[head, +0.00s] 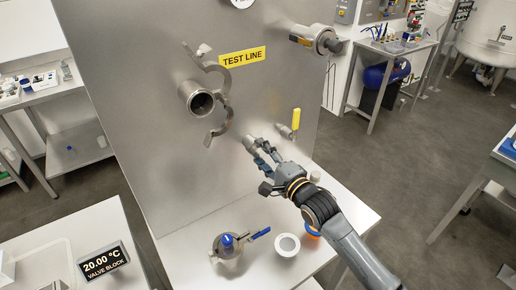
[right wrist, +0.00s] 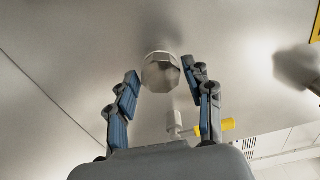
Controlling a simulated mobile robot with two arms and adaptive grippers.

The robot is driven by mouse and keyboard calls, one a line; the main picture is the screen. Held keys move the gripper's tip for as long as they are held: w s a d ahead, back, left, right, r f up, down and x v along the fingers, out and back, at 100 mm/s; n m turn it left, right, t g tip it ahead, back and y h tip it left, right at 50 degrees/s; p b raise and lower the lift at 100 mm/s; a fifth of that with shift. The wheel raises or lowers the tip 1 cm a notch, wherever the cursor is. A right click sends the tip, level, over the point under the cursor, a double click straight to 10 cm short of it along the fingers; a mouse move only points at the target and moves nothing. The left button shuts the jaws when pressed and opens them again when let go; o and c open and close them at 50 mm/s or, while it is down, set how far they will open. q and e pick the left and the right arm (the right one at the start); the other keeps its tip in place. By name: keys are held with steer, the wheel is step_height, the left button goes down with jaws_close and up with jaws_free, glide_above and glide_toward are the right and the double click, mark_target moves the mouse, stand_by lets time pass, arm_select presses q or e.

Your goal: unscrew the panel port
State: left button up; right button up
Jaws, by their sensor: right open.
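The panel port shows as a faceted metal fitting (right wrist: 161,72) on the steel panel in the right wrist view. In the head view the same fitting (head: 250,143) shows at the panel, right at the tip of my right gripper (head: 262,156). The right gripper's fingers stand apart on both sides of the fitting in the right wrist view, with a gap visible on each side, so it is open and holds nothing. Where the fitting meets the panel is blurred. My left gripper is not in view.
A small valve with a yellow handle (head: 296,119) sits close to the right of the port. An open pipe with a hinged clamp (head: 216,95) protrudes on the left. Below, a blue-handled valve (head: 229,245) and a white cup (head: 287,245) stand on the white table (head: 345,207).

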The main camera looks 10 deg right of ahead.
steer(key=m, duration=0.1)
steer(key=m+p, duration=0.1)
steer(key=shift+r+m+p, duration=0.25)
steer(key=shift+m+p, duration=0.05)
steer(key=shift+f+m, duration=0.1)
steer(key=shift+m, duration=0.8)
steer(key=shift+m+p, duration=0.75)
steer(key=shift+m, duration=0.25)
steer(key=m, duration=0.3)
steer(key=shift+f+p, duration=0.1)
steer(key=shift+p, duration=0.25)
steer(key=shift+m+p, duration=0.5)
steer(key=shift+m, duration=0.6)
steer(key=m, duration=0.2)
steer(key=shift+m+p, duration=0.35)
steer(key=shift+m, duration=0.05)
steer(key=shift+c, duration=0.5)
